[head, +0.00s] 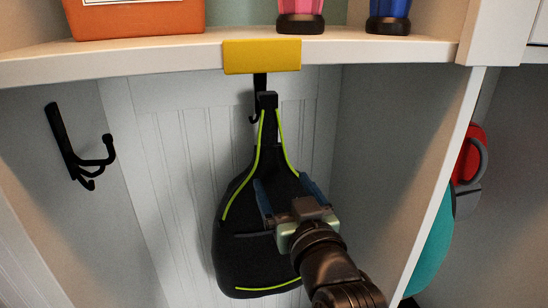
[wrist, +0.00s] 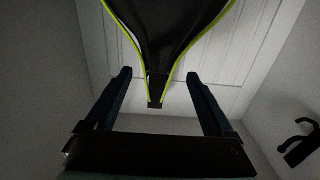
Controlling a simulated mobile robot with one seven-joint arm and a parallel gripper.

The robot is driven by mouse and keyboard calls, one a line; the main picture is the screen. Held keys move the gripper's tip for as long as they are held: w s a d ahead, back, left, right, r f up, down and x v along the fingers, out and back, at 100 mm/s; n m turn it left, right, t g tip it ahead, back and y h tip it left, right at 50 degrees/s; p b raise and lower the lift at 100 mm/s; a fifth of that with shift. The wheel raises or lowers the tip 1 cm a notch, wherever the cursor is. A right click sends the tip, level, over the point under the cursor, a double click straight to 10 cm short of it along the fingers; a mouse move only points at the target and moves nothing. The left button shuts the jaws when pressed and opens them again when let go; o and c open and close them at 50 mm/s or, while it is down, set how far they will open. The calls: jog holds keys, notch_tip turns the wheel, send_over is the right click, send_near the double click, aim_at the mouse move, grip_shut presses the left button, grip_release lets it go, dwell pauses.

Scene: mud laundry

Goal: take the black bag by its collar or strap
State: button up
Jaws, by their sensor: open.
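The black bag (head: 240,215) with lime-green piping hangs upright against the panelled back wall. Its narrow black collar (head: 268,100) is at the top, on a black hook (head: 259,83) under the shelf. My gripper (head: 284,183) is open and empty, in front of the bag's middle and lower than the collar in the head view. It hides part of the bag's right side. In the wrist view the bag (wrist: 175,25) tapers down to its collar (wrist: 157,88), which appears between the two spread fingers of my gripper (wrist: 158,76). I cannot tell the depth gap.
A white shelf (head: 130,66) with a yellow block (head: 262,56) on its front edge runs above. A black double hook (head: 78,150) is on the left wall. A white partition (head: 430,190) bounds the cubby on the right, with red and teal items beyond.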

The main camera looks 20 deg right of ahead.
aim_at(270, 144)
jog(key=w, duration=1)
jog(key=shift+w, duration=0.35)
grip_shut()
jog(key=shift+r, duration=0.2)
jog(key=shift+d+r+p, duration=0.1)
jog(key=shift+r+p, duration=0.95)
jog(key=shift+r, duration=0.35)
jog(key=shift+s, duration=0.15)
jog(key=shift+s, duration=3.65)
